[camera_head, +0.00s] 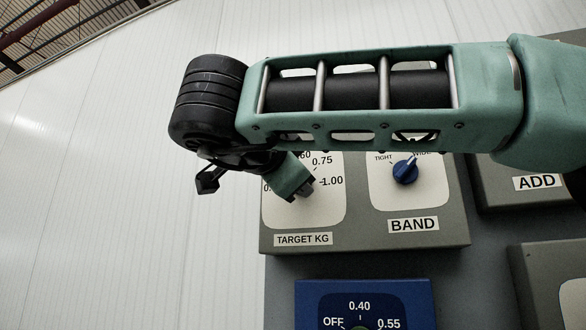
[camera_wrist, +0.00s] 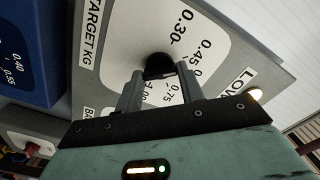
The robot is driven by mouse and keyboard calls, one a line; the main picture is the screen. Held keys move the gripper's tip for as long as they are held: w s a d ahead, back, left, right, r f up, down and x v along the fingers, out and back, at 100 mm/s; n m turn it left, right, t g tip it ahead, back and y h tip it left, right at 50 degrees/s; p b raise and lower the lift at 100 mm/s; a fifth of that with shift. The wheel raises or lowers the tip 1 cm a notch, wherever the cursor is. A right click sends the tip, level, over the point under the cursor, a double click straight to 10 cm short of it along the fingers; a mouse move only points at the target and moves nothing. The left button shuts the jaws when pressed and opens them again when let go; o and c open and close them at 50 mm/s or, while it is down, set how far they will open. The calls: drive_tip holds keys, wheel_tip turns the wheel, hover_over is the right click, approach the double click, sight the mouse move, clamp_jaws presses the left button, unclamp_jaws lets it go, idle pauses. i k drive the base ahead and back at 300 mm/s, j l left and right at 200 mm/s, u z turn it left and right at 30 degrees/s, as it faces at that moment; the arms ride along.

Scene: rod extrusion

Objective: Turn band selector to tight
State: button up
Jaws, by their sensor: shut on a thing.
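The BAND selector is a small blue knob (camera_head: 405,171) on a white dial plate in the head view. Its pale pointer mark leans up and right, toward the WIDE label, which my arm partly covers; TIGHT is at its upper left. My gripper (camera_head: 304,190) is not at this knob but to its left, over the TARGET KG dial (camera_head: 325,211). In the wrist view my gripper (camera_wrist: 159,73) is shut on the black knob (camera_wrist: 158,64) of that dial. The BAND knob is not visible in the wrist view.
A blue panel (camera_head: 390,291) marked OFF, 0.40 and 0.55 sits below. The ADD panel (camera_head: 489,190) is to the right. My arm crosses above the BAND dial. In the wrist view a lit lamp (camera_wrist: 256,94) is beside the LOW label. A pale wall is at the left.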

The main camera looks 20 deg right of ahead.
sight(404, 171)
drive_tip(key=k+j, duration=0.65)
drive_tip(key=k, duration=0.1)
